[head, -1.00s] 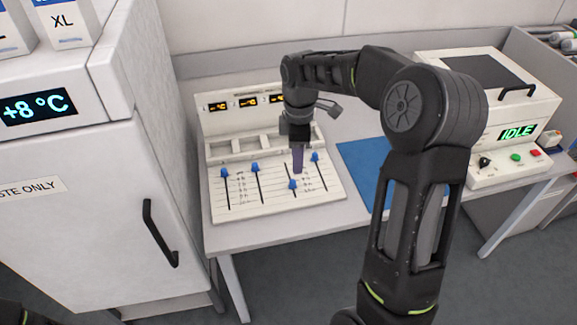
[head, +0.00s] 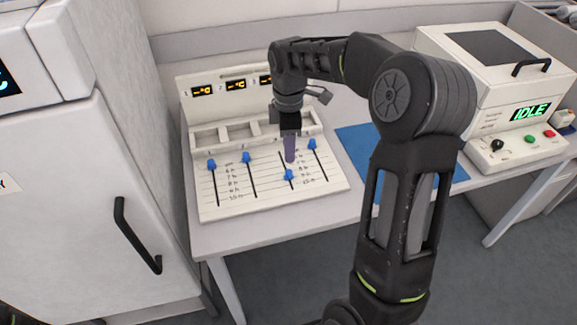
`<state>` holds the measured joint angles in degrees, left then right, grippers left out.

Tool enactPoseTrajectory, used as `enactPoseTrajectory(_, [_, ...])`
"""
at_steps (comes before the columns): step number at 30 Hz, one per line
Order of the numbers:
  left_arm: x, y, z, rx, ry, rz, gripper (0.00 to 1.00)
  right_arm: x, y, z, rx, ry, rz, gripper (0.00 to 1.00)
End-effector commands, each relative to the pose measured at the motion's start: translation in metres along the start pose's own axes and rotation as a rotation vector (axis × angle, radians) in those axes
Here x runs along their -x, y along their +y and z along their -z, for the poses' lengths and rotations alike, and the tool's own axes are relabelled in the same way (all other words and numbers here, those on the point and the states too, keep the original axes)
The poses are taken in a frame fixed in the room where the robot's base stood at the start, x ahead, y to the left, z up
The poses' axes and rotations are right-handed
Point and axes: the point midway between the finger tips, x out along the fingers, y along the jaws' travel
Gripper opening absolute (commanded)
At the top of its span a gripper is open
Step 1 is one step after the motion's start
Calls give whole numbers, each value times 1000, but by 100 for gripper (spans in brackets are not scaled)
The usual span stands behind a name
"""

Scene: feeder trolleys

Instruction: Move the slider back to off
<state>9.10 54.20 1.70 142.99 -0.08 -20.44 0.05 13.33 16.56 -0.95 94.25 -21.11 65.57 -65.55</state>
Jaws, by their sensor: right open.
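The slider panel (head: 325,183) is a cream sloped board on the bench, with several blue knobs in vertical slots. The third slider knob (head: 290,176) sits partway down its slot, lower than the others. The first knob (head: 211,164), second knob (head: 246,158) and fourth knob (head: 312,144) sit near the tops of their slots. My right gripper (head: 290,158) points down over the third slot, just above the lowered knob in the picture. It is open; its fingers overlap in this view and hide the upper slot. I cannot tell whether it touches the knob. My left gripper is out of view.
A tall white cabinet (head: 70,200) with a black handle (head: 137,235) stands close on the left. A blue mat (head: 358,150) lies right of the panel, partly behind my right arm. A cream machine reading IDLE (head: 490,95) stands further right.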

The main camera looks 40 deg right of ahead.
Motion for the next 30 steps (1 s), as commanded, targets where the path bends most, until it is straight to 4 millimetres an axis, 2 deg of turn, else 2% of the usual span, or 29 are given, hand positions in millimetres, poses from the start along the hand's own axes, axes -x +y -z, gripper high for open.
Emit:
enactPoseTrajectory(5, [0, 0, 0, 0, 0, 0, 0, -10, 0, 0, 0, -1, 2, 41])
enactPoseTrajectory(18, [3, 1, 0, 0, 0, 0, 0, -70, -1, 0, 0, 0, 3, 41])
enactPoseTrajectory(22, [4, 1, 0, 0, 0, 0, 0, -78, 0, 0, -1, 0, 0, 41])
enactPoseTrajectory(30, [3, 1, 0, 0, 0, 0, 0, -78, 0, 0, 0, 0, 0, 39])
